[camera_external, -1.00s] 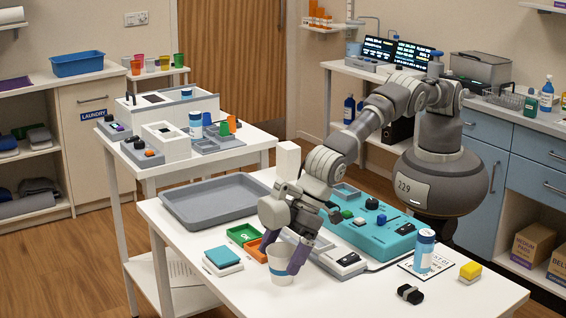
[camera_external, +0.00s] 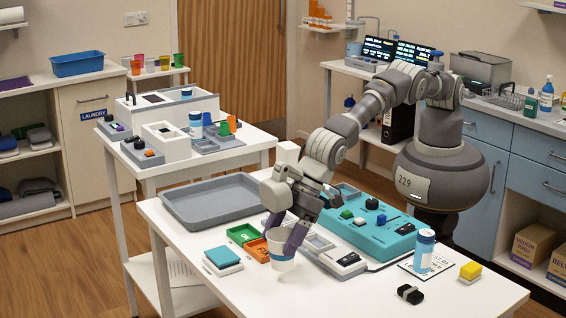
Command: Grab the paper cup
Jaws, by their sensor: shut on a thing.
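The cup looks upright and seems slightly above the tabletop. Part of its rim is hidden by the fingers.
A large grey tray (camera_external: 180,207) lies behind left, a teal panel (camera_external: 385,243) to the right.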

